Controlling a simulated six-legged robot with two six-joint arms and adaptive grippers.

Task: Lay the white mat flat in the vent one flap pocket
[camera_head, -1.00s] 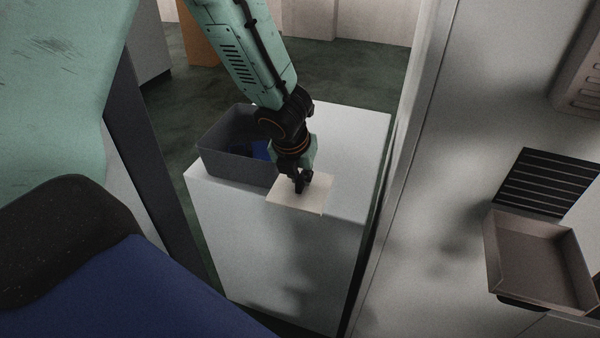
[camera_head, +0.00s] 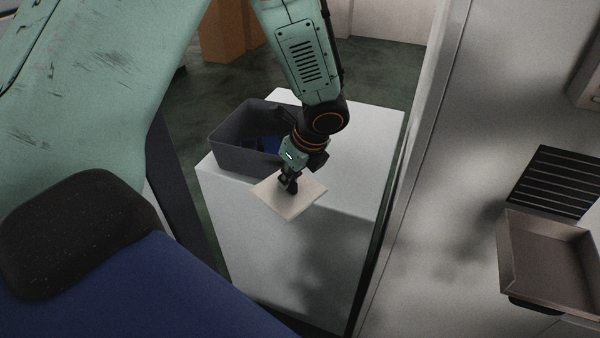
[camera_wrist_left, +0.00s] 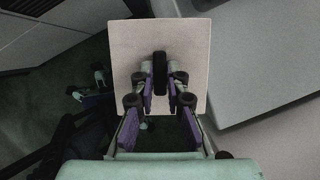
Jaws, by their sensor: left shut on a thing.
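The white mat (camera_head: 305,196) is a thin, square, cream-white sheet in the head view, held over the front edge of the white cabinet (camera_head: 365,140). My left gripper (camera_head: 289,184) is shut on the mat near its middle. The left wrist view shows the mat (camera_wrist_left: 130,50) broad side on, with the fingers of my left gripper (camera_wrist_left: 160,75) closed at its centre. On the wall at the right, a black slatted vent (camera_head: 553,180) has an open grey-brown tray-like pocket (camera_head: 510,262) below it. My right gripper is not in view.
A grey bin (camera_head: 232,160) with blue contents stands on the cabinet, left of my left gripper. A tall pale wall panel (camera_head: 430,220) runs between the cabinet and the pocket. The pocket looks empty.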

